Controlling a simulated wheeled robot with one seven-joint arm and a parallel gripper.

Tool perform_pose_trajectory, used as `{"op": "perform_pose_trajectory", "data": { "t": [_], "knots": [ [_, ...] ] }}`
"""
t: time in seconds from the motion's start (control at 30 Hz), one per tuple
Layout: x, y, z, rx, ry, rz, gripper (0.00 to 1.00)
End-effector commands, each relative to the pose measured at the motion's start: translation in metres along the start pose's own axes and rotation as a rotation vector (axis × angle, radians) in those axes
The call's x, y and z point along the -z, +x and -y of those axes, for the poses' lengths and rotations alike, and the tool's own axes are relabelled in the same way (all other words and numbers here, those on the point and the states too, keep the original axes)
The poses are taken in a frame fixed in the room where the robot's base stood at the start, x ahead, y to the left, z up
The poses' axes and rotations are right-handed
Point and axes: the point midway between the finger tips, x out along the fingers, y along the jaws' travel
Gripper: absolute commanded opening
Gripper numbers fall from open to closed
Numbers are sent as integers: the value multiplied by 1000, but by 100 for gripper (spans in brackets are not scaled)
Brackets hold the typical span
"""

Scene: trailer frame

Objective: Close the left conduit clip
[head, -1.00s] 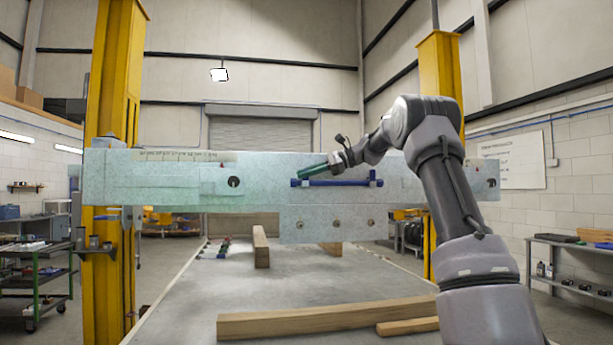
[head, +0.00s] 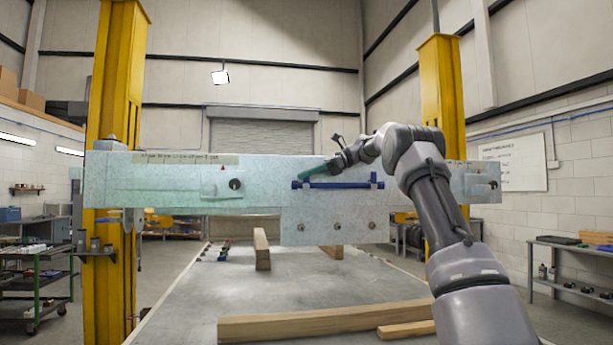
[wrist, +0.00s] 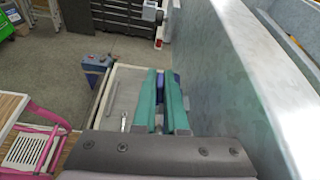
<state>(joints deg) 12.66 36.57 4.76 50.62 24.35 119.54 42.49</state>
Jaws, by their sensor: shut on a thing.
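A dark blue conduit (head: 340,185) lies level along the face of the pale metal beam in the head view. The left conduit clip (head: 296,184) is at its left end, and the right clip (head: 374,180) stands up near its right end. My gripper (head: 302,177) reaches down-left with its teal fingers to the left clip. In the wrist view, the two teal fingers (wrist: 163,100) are close together beside the beam face, with a blue part (wrist: 176,77) showing just beyond and between them. They are shut on the left clip, which they largely hide.
The metal beam (head: 240,167) spans between two yellow posts (head: 118,70). Its face stands close to the right of the fingers in the wrist view. Wooden beams (head: 320,318) lie below on the grey surface. The space in front of the beam's left half is clear.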

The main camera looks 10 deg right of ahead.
Motion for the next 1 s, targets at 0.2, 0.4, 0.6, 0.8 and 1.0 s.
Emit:
{"op": "perform_pose_trajectory", "data": {
  "t": [0.2, 0.4, 0.6, 0.8, 1.0],
  "knots": [
    [0, 0, 0, 1, 0, 0, 0],
    [0, 0, 0, 1, 0, 0, 40],
    [0, 0, 0, 0, -1, 0, 40],
    [1, -15, 1, 2, -1, 0, 40],
    [2, -57, 1, 5, -1, -1, 40]
  ]
}}
